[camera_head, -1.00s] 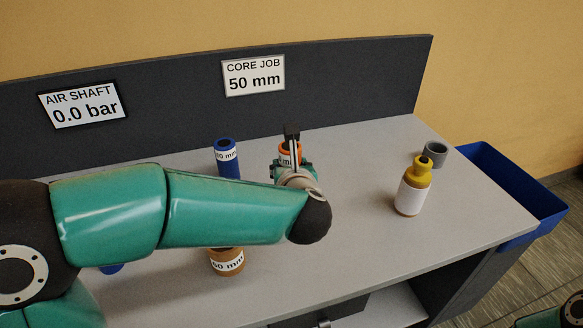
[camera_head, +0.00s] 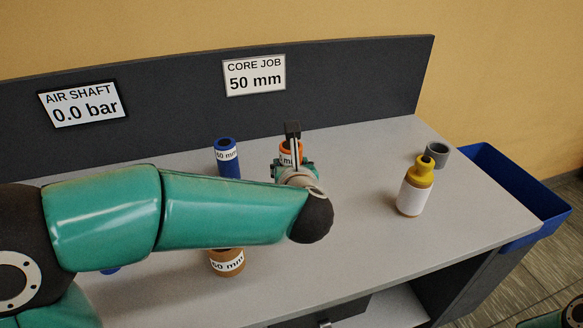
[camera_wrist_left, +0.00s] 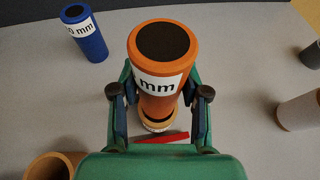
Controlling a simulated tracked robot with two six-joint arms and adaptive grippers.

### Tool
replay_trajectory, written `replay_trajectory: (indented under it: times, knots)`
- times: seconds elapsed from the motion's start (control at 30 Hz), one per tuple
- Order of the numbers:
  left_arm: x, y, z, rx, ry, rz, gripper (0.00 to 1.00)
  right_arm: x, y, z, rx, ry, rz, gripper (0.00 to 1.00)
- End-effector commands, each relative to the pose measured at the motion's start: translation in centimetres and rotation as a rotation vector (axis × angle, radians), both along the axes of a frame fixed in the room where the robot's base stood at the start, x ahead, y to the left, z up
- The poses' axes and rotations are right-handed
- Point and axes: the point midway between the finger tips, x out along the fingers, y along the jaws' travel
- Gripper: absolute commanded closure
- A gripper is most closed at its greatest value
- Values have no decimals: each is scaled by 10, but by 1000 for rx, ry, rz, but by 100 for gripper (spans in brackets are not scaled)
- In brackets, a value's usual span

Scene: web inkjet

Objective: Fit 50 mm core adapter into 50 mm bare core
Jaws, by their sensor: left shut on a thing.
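An orange cylinder with a dark top and a white label (camera_wrist_left: 160,65), the adapter, stands between the fingers of my left gripper (camera_wrist_left: 158,88), which is shut on it. Only "mm" reads on its label. A narrower pale band (camera_wrist_left: 158,124) shows under it; I cannot tell whether this is its own lower end or another piece. In the head view the adapter (camera_head: 287,157) is partly hidden by the gripper. A brown bare core (camera_head: 226,262) with an "mm" label, its first digit unclear, stands nearer the front, partly behind my arm. Its open top seems to show in the wrist view (camera_wrist_left: 40,168).
A blue labelled cylinder (camera_head: 227,158) stands left of the gripper.

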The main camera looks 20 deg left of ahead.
Motion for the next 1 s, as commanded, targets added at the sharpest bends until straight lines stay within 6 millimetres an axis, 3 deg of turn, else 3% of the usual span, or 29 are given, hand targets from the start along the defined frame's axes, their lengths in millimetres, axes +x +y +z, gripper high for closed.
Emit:
replay_trajectory:
  times: [1.0]
  knots:
    - [0,-1,1,0,-1,-2,94,0,0,-6,0,0,0,100]
